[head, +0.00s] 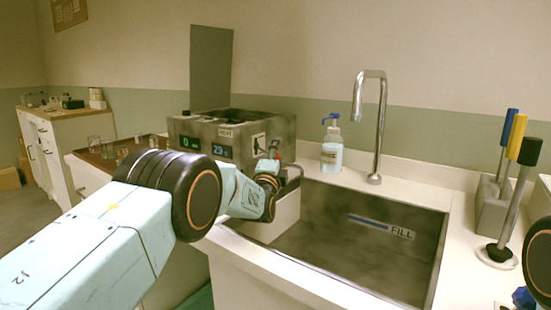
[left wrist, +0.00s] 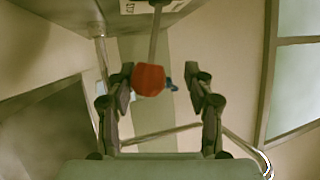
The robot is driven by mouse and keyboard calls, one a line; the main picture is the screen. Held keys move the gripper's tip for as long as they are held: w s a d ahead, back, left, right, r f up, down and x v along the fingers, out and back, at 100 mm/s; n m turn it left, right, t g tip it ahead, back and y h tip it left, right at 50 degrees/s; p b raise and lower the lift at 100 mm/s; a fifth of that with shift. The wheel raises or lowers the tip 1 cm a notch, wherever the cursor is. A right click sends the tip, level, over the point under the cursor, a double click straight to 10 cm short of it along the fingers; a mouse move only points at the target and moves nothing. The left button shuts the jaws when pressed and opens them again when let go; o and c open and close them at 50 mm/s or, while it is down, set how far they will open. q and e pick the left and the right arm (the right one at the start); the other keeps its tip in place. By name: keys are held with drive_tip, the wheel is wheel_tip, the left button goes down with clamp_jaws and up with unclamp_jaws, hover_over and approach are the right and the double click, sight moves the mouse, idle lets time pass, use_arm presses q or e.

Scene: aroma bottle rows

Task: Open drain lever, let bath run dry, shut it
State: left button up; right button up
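The bath is a grey metal box (head: 190,127) with two lit displays on its front, left of the sink. A lever with a red knob (head: 277,155) shows at its right front corner. In the left wrist view the red knob (left wrist: 149,80) sits on a thin rod between my two left fingers, nearer the left one. My left gripper (head: 286,173) is at the lever; the wrist view shows its fingers (left wrist: 160,88) open, with a clear gap on the right of the knob. The water level inside the bath is hidden. My right gripper is out of view.
A sink (head: 345,245) marked FILL lies right of the bath, with a tall faucet (head: 379,120) and a soap bottle (head: 332,148) behind it. A block (head: 492,208) with coloured-handled tools stands at right. A tray (head: 107,160) with glassware lies left of the bath.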

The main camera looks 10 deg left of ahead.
use_arm(q)
drive_tip(key=shift+s+f, duration=0.2)
drive_tip(key=shift+s, duration=0.5)
drive_tip(key=s+r+v, duration=0.1)
drive_tip(key=r+v, duration=0.2)
drive_tip(key=v, duration=1.2)
